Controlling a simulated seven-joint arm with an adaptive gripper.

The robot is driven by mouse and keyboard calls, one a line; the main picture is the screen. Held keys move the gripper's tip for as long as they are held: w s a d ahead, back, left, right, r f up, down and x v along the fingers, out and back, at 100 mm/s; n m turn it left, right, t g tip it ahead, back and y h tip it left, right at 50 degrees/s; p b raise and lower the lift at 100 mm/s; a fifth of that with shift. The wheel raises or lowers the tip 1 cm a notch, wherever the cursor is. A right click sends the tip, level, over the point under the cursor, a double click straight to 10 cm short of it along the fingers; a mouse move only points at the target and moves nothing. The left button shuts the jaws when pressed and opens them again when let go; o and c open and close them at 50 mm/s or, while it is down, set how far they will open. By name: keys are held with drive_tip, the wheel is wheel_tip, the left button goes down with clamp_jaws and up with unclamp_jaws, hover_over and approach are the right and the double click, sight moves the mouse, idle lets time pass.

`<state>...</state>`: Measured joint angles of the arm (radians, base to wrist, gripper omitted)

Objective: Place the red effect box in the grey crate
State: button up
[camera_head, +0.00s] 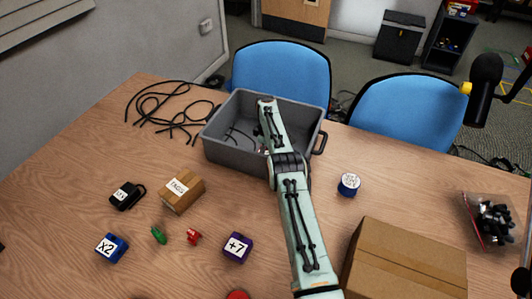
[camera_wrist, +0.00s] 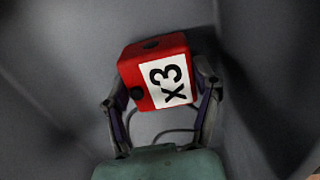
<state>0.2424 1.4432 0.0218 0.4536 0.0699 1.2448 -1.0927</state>
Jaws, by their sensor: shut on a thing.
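The red effect box (camera_wrist: 155,71), with a white "x3" label, is held between the two fingers of my gripper (camera_wrist: 162,98) in the wrist view. Grey surfaces of the crate surround it there, and a dark cable shows below it. The grey crate (camera_head: 222,153) stands at the back middle of the table in the head view. My arm reaches over the crate, and my gripper is hidden behind the arm and inside the crate area there. The red box is also hidden in the head view. I cannot tell whether the box touches the crate floor.
Black cables (camera_head: 160,100) lie left of the crate. A small carton (camera_head: 181,190), a black box (camera_head: 126,195), a blue "x2" box (camera_head: 112,248) and a purple "+7" box (camera_head: 237,247) are at front left.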

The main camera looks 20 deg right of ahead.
drive_tip(key=shift+f, duration=0.15)
drive_tip(key=o, duration=1.2)
drive_tip(key=shift+o, duration=0.2)
